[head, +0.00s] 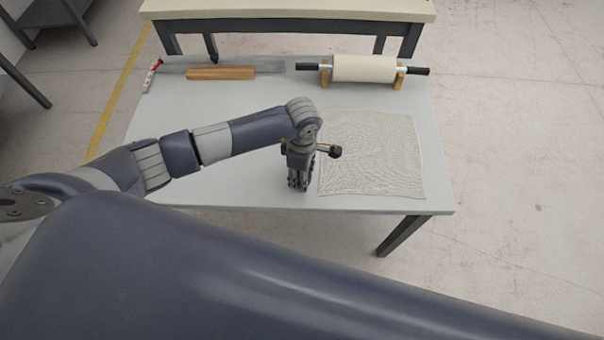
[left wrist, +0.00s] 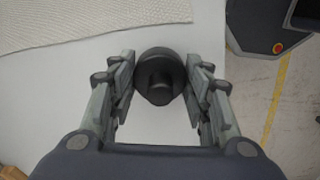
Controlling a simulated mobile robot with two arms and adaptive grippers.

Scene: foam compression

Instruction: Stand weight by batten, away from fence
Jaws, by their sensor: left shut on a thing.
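My left gripper (head: 300,186) points down near the table's front edge, just left of the mat. It is shut on a dark round weight with a knob on top (left wrist: 158,80), which shows between the fingers in the left wrist view. In the head view the fingers mostly hide the weight; I cannot tell if it touches the table. The wooden batten (head: 220,73) lies at the back left of the table, away from the gripper. A thin grey strip (head: 282,68) runs along it; I cannot tell whether this is the fence. My right gripper is not in view.
A textured pale mat (head: 375,155) covers the table's right part. A roller (head: 364,68) with black handles rests on wooden stands behind it. A red-and-white item (head: 152,75) lies at the back left corner. The table (head: 150,120) is clear left of the gripper.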

